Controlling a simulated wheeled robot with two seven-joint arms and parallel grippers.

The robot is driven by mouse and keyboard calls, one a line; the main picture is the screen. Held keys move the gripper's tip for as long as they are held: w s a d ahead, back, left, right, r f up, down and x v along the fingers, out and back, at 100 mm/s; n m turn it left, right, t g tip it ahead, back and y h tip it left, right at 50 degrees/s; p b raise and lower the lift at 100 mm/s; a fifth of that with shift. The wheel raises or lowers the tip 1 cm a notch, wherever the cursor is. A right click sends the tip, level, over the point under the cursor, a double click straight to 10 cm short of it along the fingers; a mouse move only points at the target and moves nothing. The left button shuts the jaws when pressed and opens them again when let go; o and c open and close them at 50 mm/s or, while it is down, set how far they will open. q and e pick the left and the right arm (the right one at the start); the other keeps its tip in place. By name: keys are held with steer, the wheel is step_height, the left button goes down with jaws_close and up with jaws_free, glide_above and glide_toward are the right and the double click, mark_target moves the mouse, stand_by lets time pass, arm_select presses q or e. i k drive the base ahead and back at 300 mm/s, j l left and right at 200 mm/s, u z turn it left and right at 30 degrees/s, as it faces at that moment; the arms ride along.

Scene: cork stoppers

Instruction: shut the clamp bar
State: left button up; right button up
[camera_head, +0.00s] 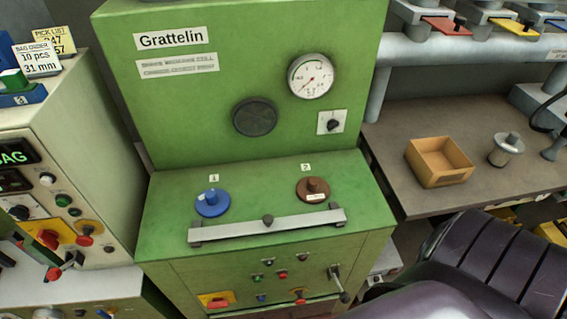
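The clamp bar (290,222) is a long pale grey bar with a small dark knob (267,220) at its middle. It lies across the front of the green machine's top (165,232), with a darker block at each end. A blue disc (212,203) marked 1 and a brown disc (313,190) marked 2 sit behind the bar, apart from it. I cannot tell from this view whether the bar is latched. Neither of my grippers is in view.
The green machine's back panel carries a gauge (311,76) and a switch (332,122). Its front has buttons and a lever (338,282). A control cabinet (75,115) stands left. A bench (395,151) at right holds a box (440,174). Space directly above the bar looks clear.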

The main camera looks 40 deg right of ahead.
mark_target(268, 224)
steer(key=l+z, duration=0.1)
steer(key=z, duration=0.85)
steer(key=i+j, duration=0.05)
